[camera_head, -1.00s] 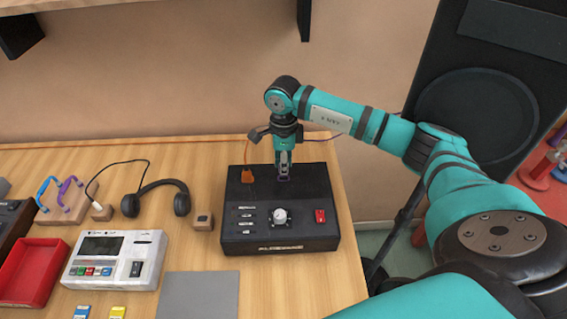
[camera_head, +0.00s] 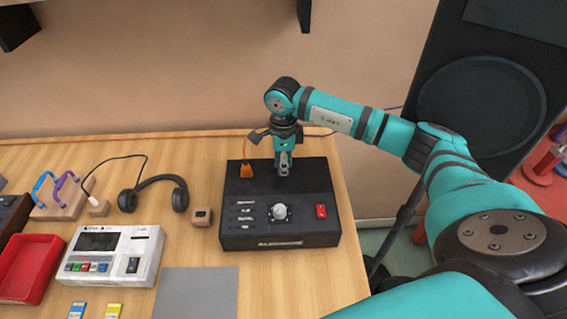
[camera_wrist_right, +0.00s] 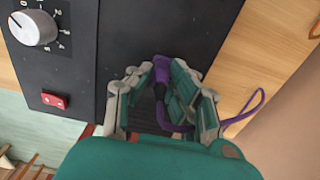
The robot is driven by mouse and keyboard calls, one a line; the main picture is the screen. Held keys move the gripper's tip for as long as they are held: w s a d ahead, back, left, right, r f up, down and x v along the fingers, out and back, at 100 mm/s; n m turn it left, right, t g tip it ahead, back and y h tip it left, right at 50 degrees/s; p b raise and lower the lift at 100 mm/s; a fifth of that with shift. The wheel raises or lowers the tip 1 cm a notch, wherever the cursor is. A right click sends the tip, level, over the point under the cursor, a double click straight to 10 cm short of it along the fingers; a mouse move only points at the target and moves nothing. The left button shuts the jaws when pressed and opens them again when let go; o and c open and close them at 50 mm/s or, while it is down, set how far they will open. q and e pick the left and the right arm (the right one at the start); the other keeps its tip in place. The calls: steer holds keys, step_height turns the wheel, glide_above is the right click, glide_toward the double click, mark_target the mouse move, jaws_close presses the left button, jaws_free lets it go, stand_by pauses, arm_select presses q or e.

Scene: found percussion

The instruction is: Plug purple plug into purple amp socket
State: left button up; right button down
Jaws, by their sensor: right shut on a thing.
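The amp is a black box (camera_head: 262,228) near the right end of the table, with a white knob and a red switch; its top also fills much of the right wrist view (camera_wrist_right: 130,30). My right gripper (camera_head: 284,170) points down over the amp's back right part. It is shut on the purple plug (camera_wrist_right: 161,72), whose purple cable (camera_wrist_right: 245,112) loops off to the right in the right wrist view. The plug's tip is at or very near the amp's top. The purple socket is hidden, so I cannot tell whether the plug is in it. My left gripper is out of view.
An orange plug (camera_head: 246,170) stands at the amp's back left. Headphones (camera_head: 158,192), a small wooden block (camera_head: 201,217), a white device (camera_head: 112,258), a red tray (camera_head: 28,270) and a grey mat (camera_head: 195,295) lie to the left. A big black speaker (camera_head: 480,110) stands right.

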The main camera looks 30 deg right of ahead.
steer(key=c, duration=1.2)
jaws_free()
steer(key=shift+f, duration=0.1)
steer(key=shift+o, duration=0.2)
step_height(320, 180, up, 12)
